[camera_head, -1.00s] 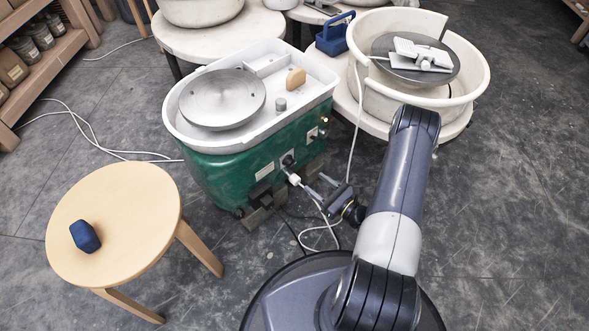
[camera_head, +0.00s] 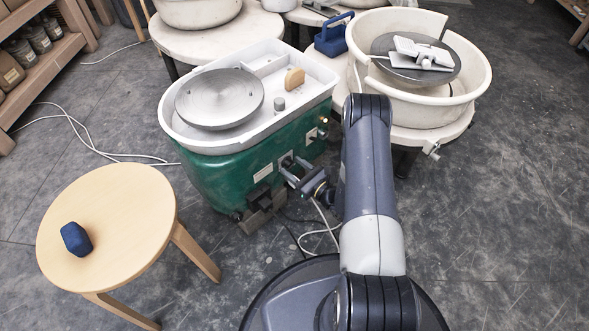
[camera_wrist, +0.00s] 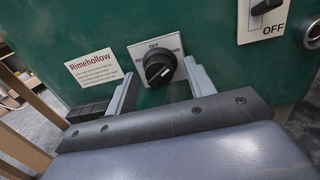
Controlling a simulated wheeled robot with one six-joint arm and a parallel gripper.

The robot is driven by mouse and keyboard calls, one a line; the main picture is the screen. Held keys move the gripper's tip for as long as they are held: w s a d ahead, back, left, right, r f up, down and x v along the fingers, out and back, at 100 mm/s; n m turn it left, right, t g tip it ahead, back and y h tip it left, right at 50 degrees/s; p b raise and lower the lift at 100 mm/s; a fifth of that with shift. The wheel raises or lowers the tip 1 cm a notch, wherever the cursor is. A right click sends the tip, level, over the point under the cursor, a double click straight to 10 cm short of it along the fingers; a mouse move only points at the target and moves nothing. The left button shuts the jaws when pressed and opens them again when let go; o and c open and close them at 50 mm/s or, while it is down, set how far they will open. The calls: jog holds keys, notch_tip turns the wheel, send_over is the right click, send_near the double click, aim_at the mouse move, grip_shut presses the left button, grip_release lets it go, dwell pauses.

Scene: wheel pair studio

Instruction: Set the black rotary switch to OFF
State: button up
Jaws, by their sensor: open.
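A white mark shows on the knob's face, seemingly on a slant rather than straight up at OFF. My gripper (camera_wrist: 159,77) is open, with one finger on each side of the knob in the wrist view. I cannot tell whether either finger touches it. In the head view my gripper (camera_head: 291,172) is close against the housing and hides most of the switch.
A second switch plate (camera_wrist: 253,30) marked OFF and a round metal fitting (camera_wrist: 313,32) are at the upper right. A label (camera_wrist: 93,69) is at left. A stool (camera_head: 120,205) with a blue block (camera_head: 76,239) stands left. A cream-basin wheel (camera_head: 470,85) stands right. Cable (camera_head: 318,240) lies below.

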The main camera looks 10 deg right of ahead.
jog(key=shift+c, duration=0.2)
jog(key=c, duration=0.9)
jog(key=shift+n, duration=0.3)
jog(key=n+b, duration=0.1)
jog(key=n, duration=0.1)
jog(key=shift+f+n+b, duration=0.1)
jog(key=shift+n+b, duration=0.2)
jog(key=shift+b, duration=0.1)
jog(key=n+b, duration=0.2)
jog(key=n, duration=0.1)
jog(key=shift+n, duration=0.3)
jog(key=n+b, duration=0.2)
jog(key=n, duration=0.2)
jog(key=shift+n, duration=0.3)
